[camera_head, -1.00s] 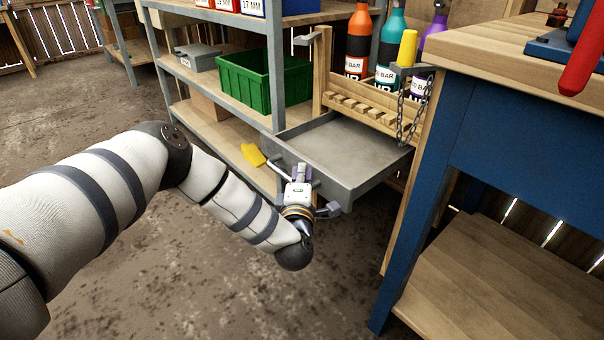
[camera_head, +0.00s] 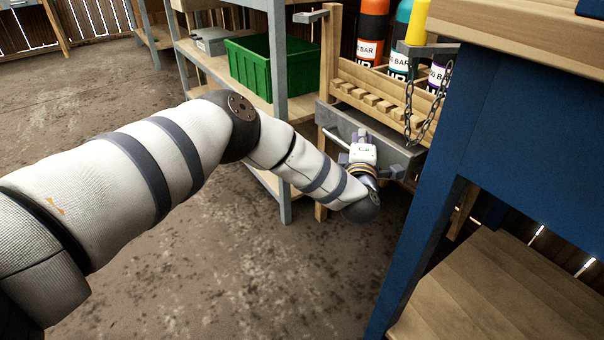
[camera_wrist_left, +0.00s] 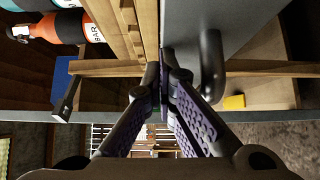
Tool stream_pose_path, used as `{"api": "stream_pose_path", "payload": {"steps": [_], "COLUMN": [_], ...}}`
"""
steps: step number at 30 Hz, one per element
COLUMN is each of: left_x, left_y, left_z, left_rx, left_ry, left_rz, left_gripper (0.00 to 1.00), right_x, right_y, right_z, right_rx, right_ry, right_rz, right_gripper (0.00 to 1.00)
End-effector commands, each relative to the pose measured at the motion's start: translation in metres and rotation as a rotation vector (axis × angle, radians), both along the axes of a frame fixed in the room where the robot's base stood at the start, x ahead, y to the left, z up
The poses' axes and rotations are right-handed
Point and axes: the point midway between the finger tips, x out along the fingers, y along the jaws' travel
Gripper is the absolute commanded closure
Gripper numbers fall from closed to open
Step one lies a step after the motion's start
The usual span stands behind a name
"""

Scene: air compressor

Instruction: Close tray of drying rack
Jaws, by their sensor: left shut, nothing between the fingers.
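The grey tray (camera_head: 341,117) of the wooden drying rack (camera_head: 368,90) sits under the rack's peg row in the head view. Its front face shows, and its inside does not. The tray front (camera_wrist_left: 235,22) and its dark handle (camera_wrist_left: 212,68) also show in the left wrist view. My left gripper (camera_head: 359,136) is at the tray front, shut and empty. In the left wrist view its fingertips (camera_wrist_left: 165,62) are together beside the handle, not around it. Whether they touch the tray front I cannot tell. My right gripper is not in view.
A blue workbench (camera_head: 500,130) stands close on the right. A grey shelf with a green crate (camera_head: 262,70) is on the left. Bottles (camera_head: 370,40) stand on the rack, and a chain (camera_head: 420,110) hangs at its right. The floor in front is clear.

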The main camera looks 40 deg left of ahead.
Motion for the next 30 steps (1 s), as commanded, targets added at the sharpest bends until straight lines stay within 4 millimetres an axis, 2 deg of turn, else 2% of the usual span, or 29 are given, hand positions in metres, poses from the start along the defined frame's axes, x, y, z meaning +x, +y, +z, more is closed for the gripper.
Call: {"api": "stream_pose_path", "payload": {"steps": [1, 6, 10, 16, 30], "left_x": [0.011, 0.039, 0.051, 0.058, 0.059], "left_y": [-0.003, -0.010, -0.012, -0.014, -0.013], "left_z": [-0.011, -0.008, -0.005, 0.000, 0.005], "left_rx": [0.000, 0.000, 0.001, 0.000, 0.002], "left_ry": [0.004, 0.004, 0.003, 0.000, -0.007], "left_rz": [-0.001, 0.000, 0.000, -0.001, -0.002], "left_gripper": [1.00, 1.00, 1.00, 1.00, 1.00], "right_x": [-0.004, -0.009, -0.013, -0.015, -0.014], "right_y": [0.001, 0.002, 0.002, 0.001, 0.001], "right_z": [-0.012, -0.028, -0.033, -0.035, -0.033], "right_rx": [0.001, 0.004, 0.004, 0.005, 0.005], "right_ry": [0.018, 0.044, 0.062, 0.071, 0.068], "right_rz": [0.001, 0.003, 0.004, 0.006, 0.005], "right_gripper": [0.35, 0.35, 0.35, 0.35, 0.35]}}
